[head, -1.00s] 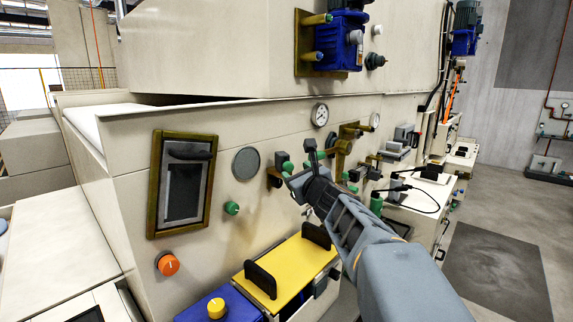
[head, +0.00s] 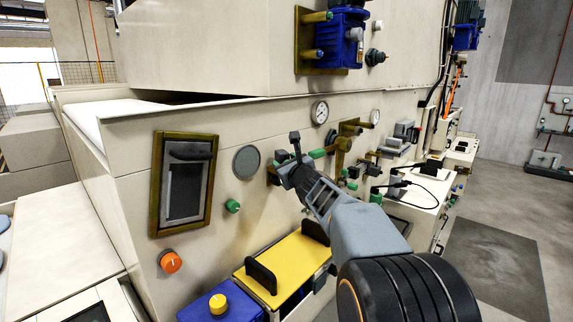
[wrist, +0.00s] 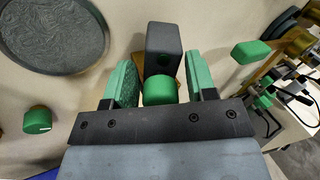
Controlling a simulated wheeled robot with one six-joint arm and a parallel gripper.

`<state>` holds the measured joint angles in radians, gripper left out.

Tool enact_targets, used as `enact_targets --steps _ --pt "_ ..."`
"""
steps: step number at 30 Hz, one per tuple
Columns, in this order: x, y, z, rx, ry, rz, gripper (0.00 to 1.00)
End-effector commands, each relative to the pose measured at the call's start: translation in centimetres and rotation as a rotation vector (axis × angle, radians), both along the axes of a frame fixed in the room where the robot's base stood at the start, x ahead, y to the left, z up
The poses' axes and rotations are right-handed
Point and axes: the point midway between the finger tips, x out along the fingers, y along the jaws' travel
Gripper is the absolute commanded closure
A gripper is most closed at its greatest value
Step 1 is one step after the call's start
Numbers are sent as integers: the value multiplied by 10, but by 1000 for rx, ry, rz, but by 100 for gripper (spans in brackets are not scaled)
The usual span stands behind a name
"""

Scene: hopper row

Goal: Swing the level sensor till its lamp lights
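What I take to be the level sensor is a dark grey block (wrist: 163,48) with a rounded green end (wrist: 159,90), on a brass-coloured bracket on the cream machine wall. My gripper (wrist: 161,78) is open in the wrist view. Its two green-padded fingers stand on either side of the sensor's green end, with small gaps visible on both sides. In the head view my gripper (head: 289,158) is at the wall and covers most of the sensor; the brass bracket (head: 272,176) shows beside it. I see no lit lamp on the sensor.
A round grey disc (head: 247,162) and a green knob (head: 232,206) are left of my gripper. A green-ended fitting (wrist: 252,52) and brass valve parts (head: 341,150) are close on the right. A yellow-topped box (head: 290,264) with black handles stands below.

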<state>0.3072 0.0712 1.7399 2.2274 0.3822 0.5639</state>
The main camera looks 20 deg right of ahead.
Motion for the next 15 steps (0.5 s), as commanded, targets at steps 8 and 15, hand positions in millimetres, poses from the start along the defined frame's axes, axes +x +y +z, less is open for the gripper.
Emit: enact_targets --steps 8,15 --pt "0 0 0 -1 0 0 75" --pt "0 -2 0 -3 -1 34 75"
